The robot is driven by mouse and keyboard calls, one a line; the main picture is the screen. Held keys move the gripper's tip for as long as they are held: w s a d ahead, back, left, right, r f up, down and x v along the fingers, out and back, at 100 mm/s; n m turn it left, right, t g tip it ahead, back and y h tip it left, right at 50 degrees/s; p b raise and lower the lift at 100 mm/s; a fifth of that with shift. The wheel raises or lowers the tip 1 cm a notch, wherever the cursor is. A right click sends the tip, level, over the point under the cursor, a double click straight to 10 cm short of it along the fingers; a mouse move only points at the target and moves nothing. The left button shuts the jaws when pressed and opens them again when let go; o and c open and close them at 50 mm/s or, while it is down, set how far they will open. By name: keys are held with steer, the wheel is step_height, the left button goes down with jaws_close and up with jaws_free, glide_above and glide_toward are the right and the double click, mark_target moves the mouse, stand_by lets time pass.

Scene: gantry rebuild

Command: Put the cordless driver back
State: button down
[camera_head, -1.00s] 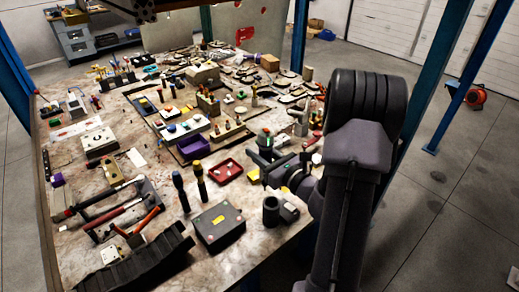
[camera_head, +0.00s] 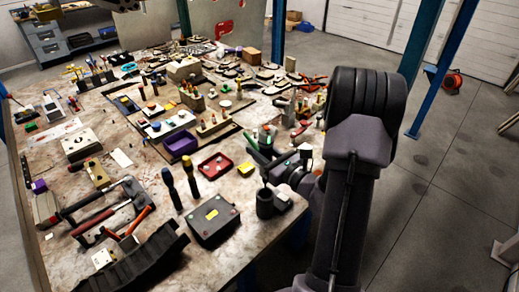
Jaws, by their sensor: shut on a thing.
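My gripper (camera_head: 264,155) is over the right part of the table, left of my thick dark arm. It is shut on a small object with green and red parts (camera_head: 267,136). This looks like the cordless driver, but it is small and partly hidden by the jaws, so I cannot be sure. Whether it touches the table or the items behind it cannot be told. A black round cup (camera_head: 265,204), which may be a holder, stands near the table's front right edge, nearer the camera than my gripper.
A red tray (camera_head: 215,166), a purple bin (camera_head: 181,143) and a dark box (camera_head: 214,225) lie left of my gripper. Two upright dark-handled tools (camera_head: 173,190) stand near the box. Clutter fills the far table. Bare tabletop (camera_head: 243,187) shows between red tray and cup.

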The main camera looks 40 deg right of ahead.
stand_by(0.3)
steer(key=shift+f+b, duration=5.25)
steer(key=shift+f, duration=0.5)
steer(key=shift+f+b, duration=0.95)
steer(key=shift+f, duration=0.05)
steer(key=c, duration=0.9)
jaws_free()
steer(key=s+p, duration=0.2)
steer(key=s, duration=1.5)
steer(key=shift+s+d, duration=0.2)
steer(key=shift+s, duration=0.05)
